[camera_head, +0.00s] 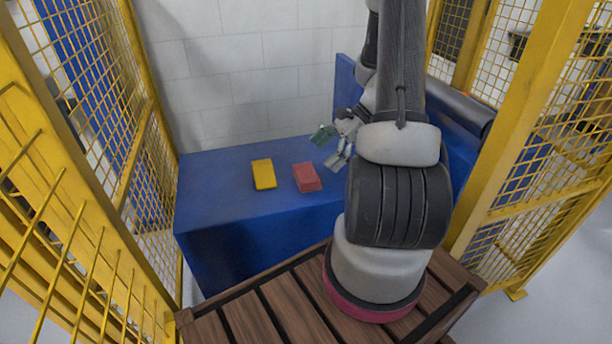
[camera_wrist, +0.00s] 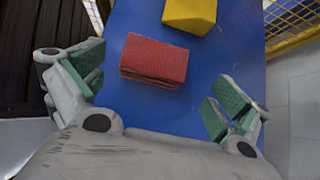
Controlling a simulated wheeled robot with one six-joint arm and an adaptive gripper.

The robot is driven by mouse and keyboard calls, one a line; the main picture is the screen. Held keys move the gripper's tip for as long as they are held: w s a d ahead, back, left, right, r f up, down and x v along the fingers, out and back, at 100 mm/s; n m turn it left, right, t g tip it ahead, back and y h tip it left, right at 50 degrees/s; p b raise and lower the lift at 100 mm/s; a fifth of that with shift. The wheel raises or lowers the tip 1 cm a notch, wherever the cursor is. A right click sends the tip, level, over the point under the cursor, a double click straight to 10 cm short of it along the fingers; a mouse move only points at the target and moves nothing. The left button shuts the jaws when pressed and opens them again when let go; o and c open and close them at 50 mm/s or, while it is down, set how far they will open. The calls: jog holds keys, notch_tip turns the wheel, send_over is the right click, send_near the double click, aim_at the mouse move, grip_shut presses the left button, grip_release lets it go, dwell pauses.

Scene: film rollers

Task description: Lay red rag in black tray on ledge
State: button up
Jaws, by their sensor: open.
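A folded red rag (camera_head: 307,177) lies on the blue ledge (camera_head: 215,205), to the right of a yellow block-like cloth. In the wrist view the red rag (camera_wrist: 154,60) lies ahead of my gripper (camera_wrist: 150,95), between the lines of its two fingers but beyond the tips. My gripper (camera_head: 332,147) also shows in the head view, to the right of the rag and above the ledge. Its green-padded fingers are wide apart and hold nothing. I see no black tray in either view; my arm hides part of the ledge's right side.
The yellow cloth (camera_head: 263,174) lies close to the left of the rag. Yellow mesh fences (camera_head: 140,120) stand on both sides, and a white block wall (camera_head: 240,70) stands behind. A dark roller (camera_head: 455,105) lies at the right. The ledge's left part is bare.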

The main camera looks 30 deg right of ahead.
aim_at(307, 172)
jog(key=x, duration=0.7)
jog(key=shift+s+a+f, duration=0.15)
jog(key=shift+a+f, duration=0.05)
jog(key=shift+f, duration=0.1)
jog(key=shift+c, duration=0.2)
jog(key=c, duration=0.7)
jog(key=shift+r, duration=0.1)
jog(key=shift+c, duration=0.2)
